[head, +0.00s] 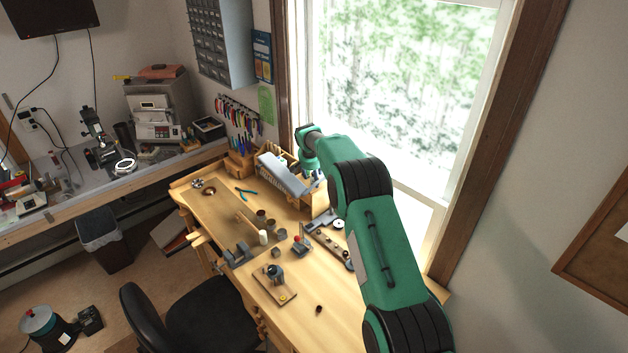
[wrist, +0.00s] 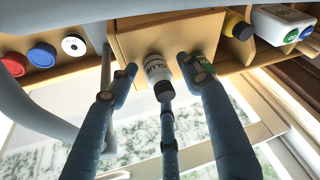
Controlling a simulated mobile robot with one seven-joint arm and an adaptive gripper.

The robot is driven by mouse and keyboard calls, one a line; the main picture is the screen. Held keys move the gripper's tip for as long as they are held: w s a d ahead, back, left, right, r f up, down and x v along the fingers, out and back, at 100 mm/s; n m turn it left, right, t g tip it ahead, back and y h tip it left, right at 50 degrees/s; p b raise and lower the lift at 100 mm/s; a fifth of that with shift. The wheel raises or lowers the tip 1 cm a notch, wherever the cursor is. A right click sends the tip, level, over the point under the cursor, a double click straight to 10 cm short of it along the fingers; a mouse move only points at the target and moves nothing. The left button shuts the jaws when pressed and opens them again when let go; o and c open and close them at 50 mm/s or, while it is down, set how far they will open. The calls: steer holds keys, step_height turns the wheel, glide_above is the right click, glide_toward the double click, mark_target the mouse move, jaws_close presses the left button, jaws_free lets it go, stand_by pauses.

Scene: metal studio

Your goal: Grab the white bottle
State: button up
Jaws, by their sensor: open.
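A white bottle (wrist: 157,69) with "GLUE" lettering and a dark cap is near the middle of the wrist view, against a wooden organizer box (wrist: 135,40). My gripper (wrist: 158,82) is open, with blue fingers on both sides of the bottle and another in front, near its cap. I cannot tell whether any finger touches it. In the head view my gripper (head: 311,178) is at the wooden organizer by the window, and I cannot make out the white bottle there.
In the wrist view, a green-labelled item (wrist: 206,68) is partly hidden behind the right finger. A grey angled object (head: 282,172) is close beside the gripper.

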stand_by(0.3)
jaws_close()
steer(key=shift+r, duration=0.1)
steer(key=shift+r+b, duration=0.9)
steer(key=shift+r, duration=4.05)
